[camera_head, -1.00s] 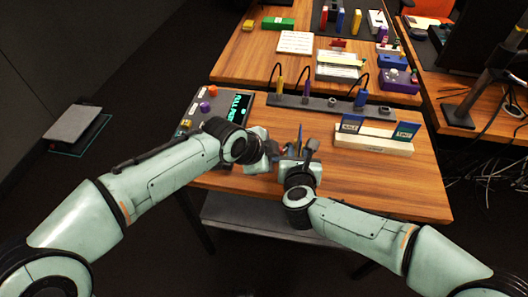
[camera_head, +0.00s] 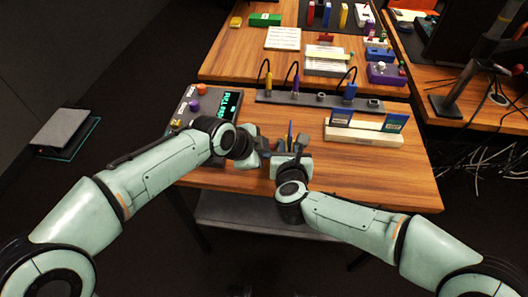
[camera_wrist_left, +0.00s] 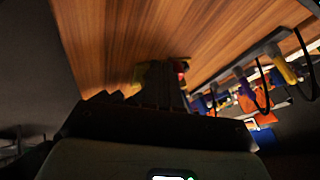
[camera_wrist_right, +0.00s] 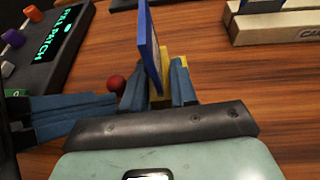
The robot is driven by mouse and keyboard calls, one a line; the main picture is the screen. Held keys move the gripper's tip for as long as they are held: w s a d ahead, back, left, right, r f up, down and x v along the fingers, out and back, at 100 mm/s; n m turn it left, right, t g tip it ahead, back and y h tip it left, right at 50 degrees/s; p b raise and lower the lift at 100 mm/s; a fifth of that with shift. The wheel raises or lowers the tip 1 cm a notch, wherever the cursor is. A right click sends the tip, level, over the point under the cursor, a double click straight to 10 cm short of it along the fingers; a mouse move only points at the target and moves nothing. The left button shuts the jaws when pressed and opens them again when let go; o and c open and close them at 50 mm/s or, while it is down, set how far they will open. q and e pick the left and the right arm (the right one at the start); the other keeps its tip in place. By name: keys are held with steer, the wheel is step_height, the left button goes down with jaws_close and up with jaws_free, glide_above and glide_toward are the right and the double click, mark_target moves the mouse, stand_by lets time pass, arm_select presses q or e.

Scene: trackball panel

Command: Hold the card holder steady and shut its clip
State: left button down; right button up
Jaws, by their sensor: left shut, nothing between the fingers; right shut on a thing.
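My right gripper (camera_head: 291,148) is shut on the card holder. In the right wrist view its fingers (camera_wrist_right: 156,75) stand either side of the holder's yellow part (camera_wrist_right: 164,72), with an upright blue panel (camera_wrist_right: 150,48) seen nearly edge-on. A red ball (camera_wrist_right: 116,83) shows left of the right fingers; I cannot tell whether it belongs to the clip. My left gripper (camera_head: 268,148) is shut and empty, its fingertips (camera_wrist_right: 112,104) beside the right fingers and close to the red ball. The left wrist view is dark; yellow (camera_wrist_left: 148,74) and red (camera_wrist_left: 181,66) bits show beyond the fingers. The clip's state is unclear.
A dark control panel (camera_head: 208,102) with knobs and a green display stands left of the grippers. A pale rack (camera_head: 363,135) with blue cards stands to the right. A grey strip (camera_head: 308,100) with cabled plugs crosses behind. The table's right front is bare.

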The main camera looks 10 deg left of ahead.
arm_select(q)
steer(key=shift+w+a+m, duration=0.2)
steer(key=shift+a+m, duration=0.1)
steer(key=shift+m, duration=0.2)
steer(key=shift+w+a+m+g+h, duration=0.65)
steer(key=shift+a+m+g+h, duration=0.15)
steer(key=shift+m, duration=0.4)
steer(key=w+m+g, duration=0.1)
steer(key=w+a+m+g, duration=0.1)
steer(key=m, duration=0.1)
steer(key=shift+a+m+h, duration=0.2)
steer(key=shift+m+h, duration=0.1)
steer(key=shift+h, duration=0.1)
steer(key=shift+a, duration=0.1)
steer(key=shift+w+a, duration=0.35)
steer(key=shift+a, duration=0.3)
steer(key=shift+r, duration=0.1)
steer(key=v, duration=1)
